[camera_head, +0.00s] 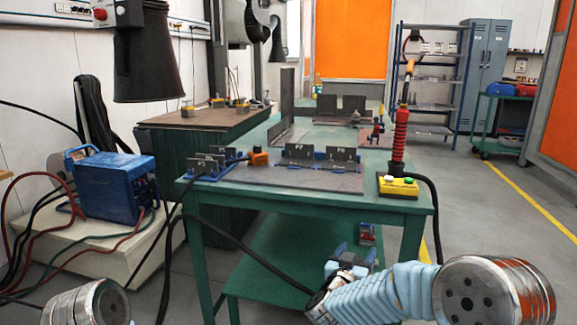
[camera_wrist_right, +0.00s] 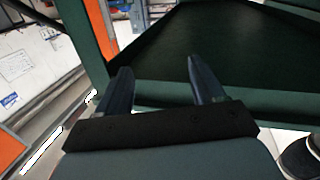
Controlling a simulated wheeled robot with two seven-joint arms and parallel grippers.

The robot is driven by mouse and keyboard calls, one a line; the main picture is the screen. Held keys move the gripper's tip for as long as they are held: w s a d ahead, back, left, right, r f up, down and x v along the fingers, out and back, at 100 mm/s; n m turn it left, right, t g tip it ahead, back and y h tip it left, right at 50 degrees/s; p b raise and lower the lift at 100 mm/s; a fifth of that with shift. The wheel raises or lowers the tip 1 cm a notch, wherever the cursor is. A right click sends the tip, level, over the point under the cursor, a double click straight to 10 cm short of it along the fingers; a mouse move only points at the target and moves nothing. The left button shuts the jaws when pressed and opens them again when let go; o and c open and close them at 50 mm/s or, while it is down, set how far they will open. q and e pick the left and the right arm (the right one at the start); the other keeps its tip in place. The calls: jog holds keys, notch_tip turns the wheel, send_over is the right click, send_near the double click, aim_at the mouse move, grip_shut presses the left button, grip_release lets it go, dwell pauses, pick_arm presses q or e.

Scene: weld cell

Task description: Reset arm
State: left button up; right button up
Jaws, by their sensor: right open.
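My right gripper (camera_head: 354,256) is in the lower middle of the head view, in front of the green table (camera_head: 300,203) and below its top. In the right wrist view its two dark blue fingers (camera_wrist_right: 162,84) stand wide apart with nothing between them. The dark green surface beyond them looks like the table's lower shelf (camera_wrist_right: 225,45). I cannot tell how far the fingertips are from the table frame. Of my left arm only a metal joint shows at the bottom left; its gripper is out of view.
A blue welder (camera_head: 113,185) stands at left. Cables (camera_head: 240,246) hang before the table.

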jog(key=s+a+f+n+g+y, duration=0.1)
jog(key=s+f+g+y, duration=0.2)
jog(key=f, duration=0.6)
jog(key=s+a+f+n+g+y, duration=0.1)
jog(key=s+f+g+y, duration=0.3)
jog(key=f, duration=0.6)
jog(key=s+a+f+n+y, duration=0.1)
jog(key=s+f, duration=0.3)
jog(key=f, duration=0.5)
jog(key=s+a+f+g+y, duration=0.1)
jog(key=s+f+g, duration=0.3)
jog(key=s, duration=0.7)
jog(key=s+a+f+g+y, duration=0.1)
jog(key=s+f+g+y, duration=0.2)
jog(key=s, duration=0.8)
notch_tip(320, 180, down, 2)
jog(key=shift+a+f+g+p, duration=0.25)
jog(key=shift+g+p, duration=0.2)
jog(key=shift+g, duration=0.05)
jog(key=shift+s, duration=0.15)
